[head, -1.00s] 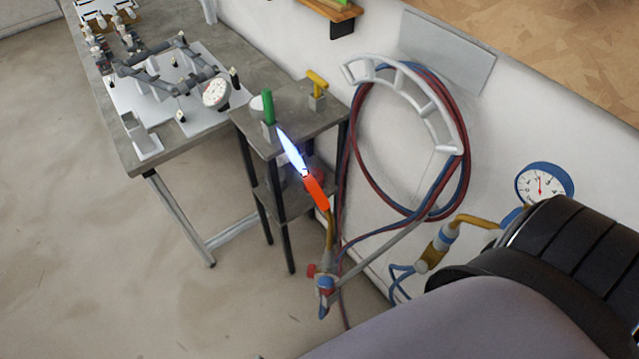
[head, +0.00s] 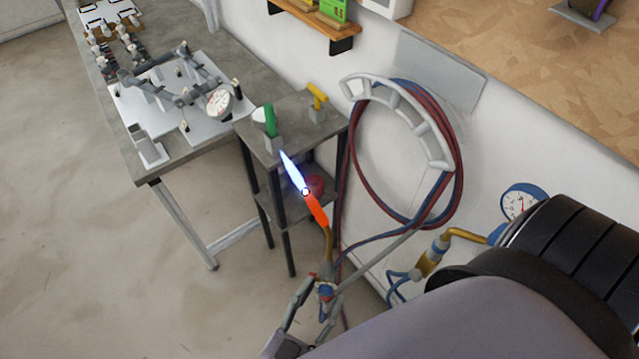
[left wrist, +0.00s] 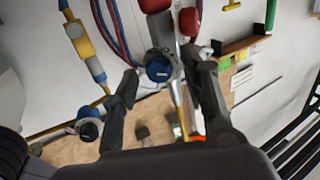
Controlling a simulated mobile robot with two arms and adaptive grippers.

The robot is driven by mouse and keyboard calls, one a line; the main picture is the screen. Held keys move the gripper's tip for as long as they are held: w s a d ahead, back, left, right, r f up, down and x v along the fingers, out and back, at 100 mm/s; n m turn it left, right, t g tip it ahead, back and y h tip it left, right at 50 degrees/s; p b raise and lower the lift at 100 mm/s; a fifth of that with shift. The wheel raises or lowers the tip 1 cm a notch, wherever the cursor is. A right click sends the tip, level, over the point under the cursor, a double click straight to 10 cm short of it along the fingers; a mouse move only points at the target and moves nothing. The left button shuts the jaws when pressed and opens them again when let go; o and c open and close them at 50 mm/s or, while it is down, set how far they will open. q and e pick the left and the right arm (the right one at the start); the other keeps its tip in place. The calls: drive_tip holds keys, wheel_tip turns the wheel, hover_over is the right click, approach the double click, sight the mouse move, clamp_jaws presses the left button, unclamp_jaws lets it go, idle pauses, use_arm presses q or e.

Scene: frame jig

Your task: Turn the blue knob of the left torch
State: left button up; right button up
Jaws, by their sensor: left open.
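The left torch (head: 327,240) has a brass neck, a glowing orange tip and a blue-white flame pointing up and left in the head view. Its blue knob (head: 326,290) is low on the body, partly hidden by my gripper. In the left wrist view the blue knob (left wrist: 160,68) faces the camera, with red parts of the torch (left wrist: 188,21) beside it. My left gripper (head: 318,300) is open at the torch body. In the left wrist view its fingertips (left wrist: 164,66) stand either side of the blue knob; contact cannot be told. My right gripper is not in view.
Red and blue hoses (head: 455,190) hang on a white wall rack (head: 400,82). A gauge (head: 521,203) and brass valve (head: 430,258) are at the right. A small grey stand (head: 290,135) is behind the flame, beside a long workbench (head: 195,150). Floor at left is clear.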

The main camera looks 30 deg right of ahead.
use_arm(q)
drive_tip(key=shift+c, duration=0.4)
clamp_jaws()
